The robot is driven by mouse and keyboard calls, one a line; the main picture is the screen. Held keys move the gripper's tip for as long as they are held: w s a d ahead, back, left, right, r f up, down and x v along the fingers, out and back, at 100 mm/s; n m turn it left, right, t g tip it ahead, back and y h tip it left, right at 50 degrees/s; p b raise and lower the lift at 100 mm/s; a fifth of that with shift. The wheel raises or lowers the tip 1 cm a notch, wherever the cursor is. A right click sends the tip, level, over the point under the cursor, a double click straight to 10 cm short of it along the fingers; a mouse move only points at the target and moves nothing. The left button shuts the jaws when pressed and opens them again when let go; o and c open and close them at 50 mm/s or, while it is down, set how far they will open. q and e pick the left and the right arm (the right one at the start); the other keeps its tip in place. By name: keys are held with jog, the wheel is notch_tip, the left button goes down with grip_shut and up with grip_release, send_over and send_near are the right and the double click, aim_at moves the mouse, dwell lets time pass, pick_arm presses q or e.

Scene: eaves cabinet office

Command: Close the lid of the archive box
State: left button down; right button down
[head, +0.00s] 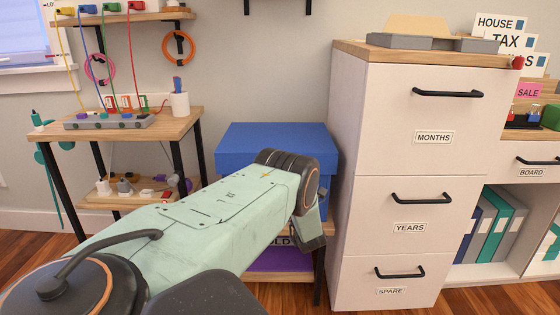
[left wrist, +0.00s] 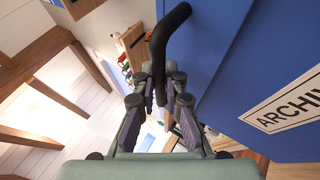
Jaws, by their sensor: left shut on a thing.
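The blue archive box (head: 232,170) stands on a low shelf unit, left of the white cabinet. Its lid (head: 275,134) looks nearly flat on top, but my arm hides much of the front, so I cannot tell whether it is fully down. In the left wrist view a black curved handle (left wrist: 159,45) stands out beside blue box panels, one with a white label (left wrist: 287,104) reading "ARCHI…". My left gripper (left wrist: 160,88) is shut on this handle. My right gripper is not in view.
The white drawer cabinet (head: 394,190) stands close on the box's right. A wooden table (head: 165,125) with a cable strip (head: 110,121) is on the left. A purple item (head: 285,258) lies on the shelf below the box.

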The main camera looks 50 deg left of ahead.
pick_arm(q)
jog(key=shift+a+f, duration=0.15)
jog(key=shift+f, duration=0.45)
jog(key=c, duration=1.5)
grip_release()
jog(key=shift+w+a+f, duration=0.1)
jog(key=shift+f, duration=0.25)
jog(key=shift+o, duration=0.6)
jog(key=shift+r, duration=0.2)
jog(key=shift+f, duration=0.1)
jog(key=shift+d, duration=0.2)
jog(key=v, duration=1.2)
